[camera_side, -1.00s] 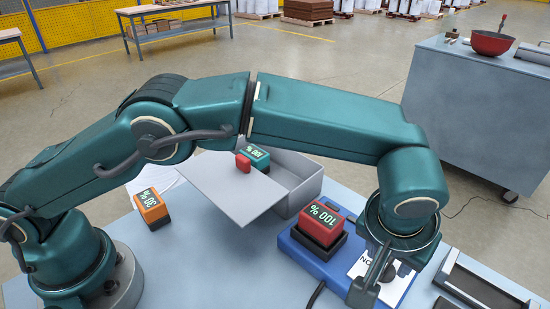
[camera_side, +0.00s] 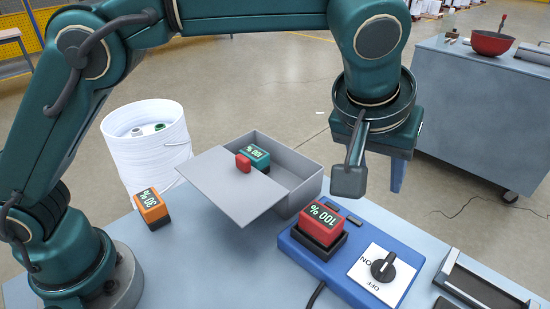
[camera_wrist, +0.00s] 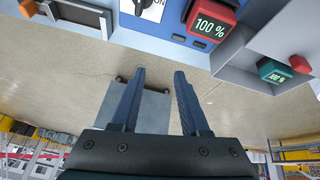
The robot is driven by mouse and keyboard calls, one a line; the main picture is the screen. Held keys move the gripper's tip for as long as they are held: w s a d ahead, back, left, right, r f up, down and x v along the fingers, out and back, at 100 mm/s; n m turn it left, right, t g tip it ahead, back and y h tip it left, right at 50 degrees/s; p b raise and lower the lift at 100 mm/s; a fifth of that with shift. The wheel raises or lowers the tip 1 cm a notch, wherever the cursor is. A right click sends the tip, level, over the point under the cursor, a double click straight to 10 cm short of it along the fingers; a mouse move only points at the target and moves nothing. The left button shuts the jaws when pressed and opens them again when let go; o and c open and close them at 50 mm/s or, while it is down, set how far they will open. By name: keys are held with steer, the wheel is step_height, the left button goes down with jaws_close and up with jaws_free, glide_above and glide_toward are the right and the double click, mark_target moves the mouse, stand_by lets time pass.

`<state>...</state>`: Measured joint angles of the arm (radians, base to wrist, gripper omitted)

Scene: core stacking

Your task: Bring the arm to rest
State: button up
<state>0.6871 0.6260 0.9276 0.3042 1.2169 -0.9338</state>
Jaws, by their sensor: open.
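My gripper (camera_wrist: 160,100) is open and empty in the wrist view, with its two blue fingers apart. In the side view, my gripper (camera_side: 396,175) hangs above and behind the blue charger base, clear of the table; its fingers are partly hidden by the wrist. The red block reading 100 % (camera_side: 322,222) sits in the dark socket of the blue base (camera_side: 300,246). The black rotary knob (camera_side: 384,266) on the base's white ON/OFF plate is free of the gripper.
A grey box (camera_side: 287,153) with a tilted lid (camera_side: 222,183) holds a teal block (camera_side: 258,157). An orange block (camera_side: 152,208) stands on the table at left, near a white bin (camera_side: 147,140). A dark metal frame (camera_side: 487,282) lies at right.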

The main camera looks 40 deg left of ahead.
steer(key=s+a+r+n+t, duration=0.1)
steer(key=s+a+r, duration=0.25)
steer(key=a, duration=0.55)
steer(key=s+a+r+n, duration=0.1)
steer(key=s+a+r, duration=0.25)
steer(key=a, duration=0.45)
steer(key=s+a+f+m, duration=0.4)
steer(key=s+f, duration=0.4)
steer(key=s, duration=0.3)
steer(key=shift+f+g, duration=0.15)
steer(key=shift+g, duration=0.25)
